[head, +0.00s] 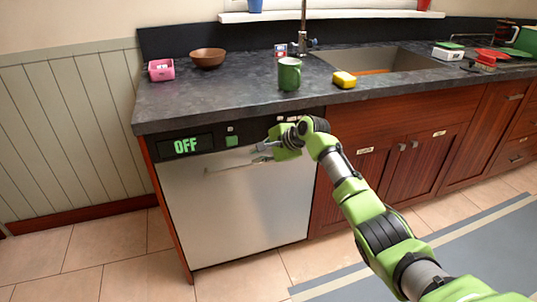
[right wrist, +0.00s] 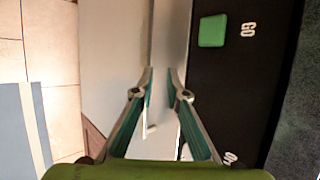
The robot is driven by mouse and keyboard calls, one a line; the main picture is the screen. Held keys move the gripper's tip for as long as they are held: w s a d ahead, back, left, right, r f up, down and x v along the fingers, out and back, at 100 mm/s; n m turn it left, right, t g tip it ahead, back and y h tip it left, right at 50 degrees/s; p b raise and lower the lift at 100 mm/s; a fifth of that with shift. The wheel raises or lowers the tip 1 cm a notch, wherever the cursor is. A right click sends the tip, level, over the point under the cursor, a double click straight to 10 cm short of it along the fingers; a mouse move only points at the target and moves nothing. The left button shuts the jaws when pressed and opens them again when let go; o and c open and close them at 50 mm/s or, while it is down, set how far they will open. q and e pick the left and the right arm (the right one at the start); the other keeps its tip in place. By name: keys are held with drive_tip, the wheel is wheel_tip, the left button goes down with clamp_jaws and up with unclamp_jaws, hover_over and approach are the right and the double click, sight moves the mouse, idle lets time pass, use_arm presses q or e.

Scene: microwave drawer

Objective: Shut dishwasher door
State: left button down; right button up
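The dishwasher door (head: 240,205) is a silver panel below the counter. It stands upright and looks flush with the cabinet front; I cannot tell if a small gap remains. Its bar handle (head: 228,166) runs across the top of the door. The black control panel (head: 212,140) above reads OFF. My right gripper (head: 262,152) is in front of the door's upper right, close to the handle's right end. In the right wrist view its fingertips (right wrist: 161,72) are apart, with the silver door (right wrist: 112,80) beyond them; contact is unclear. My left gripper is out of view.
The counter (head: 215,95) above holds a green mug (head: 289,74), a brown bowl (head: 207,58), a pink container (head: 161,70) and a yellow sponge (head: 344,79). Wooden cabinets (head: 425,165) stand to the right. The tiled floor (head: 120,250) before the dishwasher is clear.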

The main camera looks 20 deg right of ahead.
drive_tip(key=v, duration=0.5)
drive_tip(key=shift+s+d+f, duration=0.1)
drive_tip(key=shift+s+f, duration=0.25)
drive_tip(key=shift+f, duration=0.1)
